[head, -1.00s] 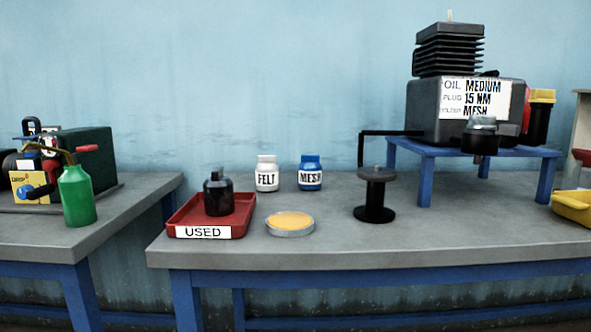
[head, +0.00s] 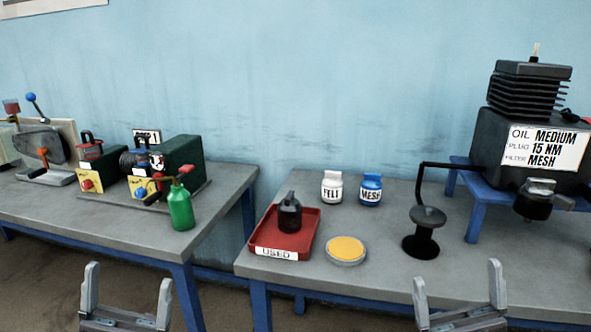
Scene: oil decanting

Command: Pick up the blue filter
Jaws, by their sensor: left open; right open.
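The blue filter (head: 370,190) is a small blue jar with a white label reading MESH. It stands upright at the back of the right-hand table, just right of a white jar labelled FELT (head: 332,188). My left gripper (head: 127,287) is open and empty at the bottom left, in front of the left table. My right gripper (head: 458,285) is open and empty at the bottom right, near the right table's front edge. Both are well short of the blue filter and apart from it.
A red tray (head: 257,243) labelled USED holds a dark filter (head: 289,213). A yellow-topped round dish (head: 346,249) and a black stand with a crank arm (head: 424,232) flank the front path. An engine (head: 540,147) sits on a blue stand at right. A gap separates the tables.

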